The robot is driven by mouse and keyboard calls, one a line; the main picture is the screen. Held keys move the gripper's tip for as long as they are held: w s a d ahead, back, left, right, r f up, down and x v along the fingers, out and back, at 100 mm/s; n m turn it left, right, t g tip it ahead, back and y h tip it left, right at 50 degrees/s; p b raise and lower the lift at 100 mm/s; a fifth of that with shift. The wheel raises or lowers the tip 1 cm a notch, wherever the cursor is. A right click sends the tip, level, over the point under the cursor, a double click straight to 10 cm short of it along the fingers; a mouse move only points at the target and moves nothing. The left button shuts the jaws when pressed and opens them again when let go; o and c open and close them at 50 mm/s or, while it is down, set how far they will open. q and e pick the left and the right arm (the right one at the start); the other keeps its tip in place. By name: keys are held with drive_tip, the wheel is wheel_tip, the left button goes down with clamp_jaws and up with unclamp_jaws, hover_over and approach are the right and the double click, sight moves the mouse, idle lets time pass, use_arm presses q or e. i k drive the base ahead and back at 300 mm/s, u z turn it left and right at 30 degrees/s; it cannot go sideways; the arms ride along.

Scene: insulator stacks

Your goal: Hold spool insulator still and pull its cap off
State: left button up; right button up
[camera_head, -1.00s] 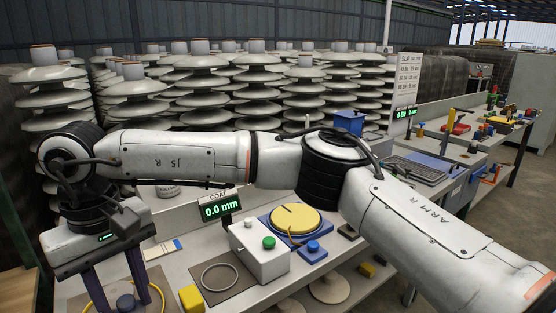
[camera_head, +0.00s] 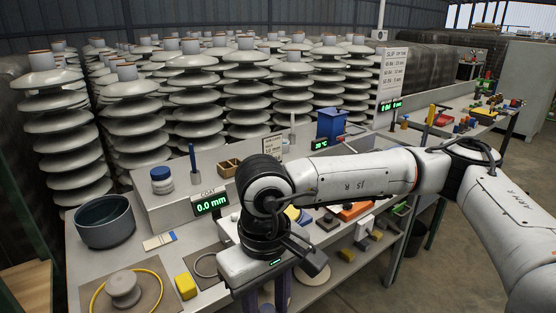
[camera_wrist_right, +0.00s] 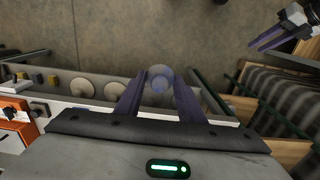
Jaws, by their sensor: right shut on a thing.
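The spool insulator (camera_head: 123,287), a small grey spool, stands upright on a brown mat inside a yellow ring at the bench's front left. No cap shows on its top. My right gripper (camera_head: 278,300) points down at the bench's front edge, right of the spool and apart from it. In the right wrist view its purple fingers are shut on a round bluish cap (camera_wrist_right: 159,79). The spool is not seen there. My left gripper (camera_wrist_right: 264,38) shows at the top right of the wrist view, away from the cap; its jaw gap is unclear.
A yellow block (camera_head: 186,285) lies right of the spool's mat. A dark bowl (camera_head: 104,222) and a white jar with a blue lid (camera_head: 162,180) stand behind. A gauge display (camera_head: 210,204) reads 0.0 mm. Tall insulator stacks (camera_head: 245,95) fill the back.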

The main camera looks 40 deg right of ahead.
sight(122, 286)
drive_tip(key=k, duration=0.3)
drive_tip(key=z, duration=2.4)
drive_tip(key=i, duration=1.85)
drive_tip(key=u, duration=2.85)
drive_tip(key=i, duration=1)
drive_tip(key=u, duration=0.05)
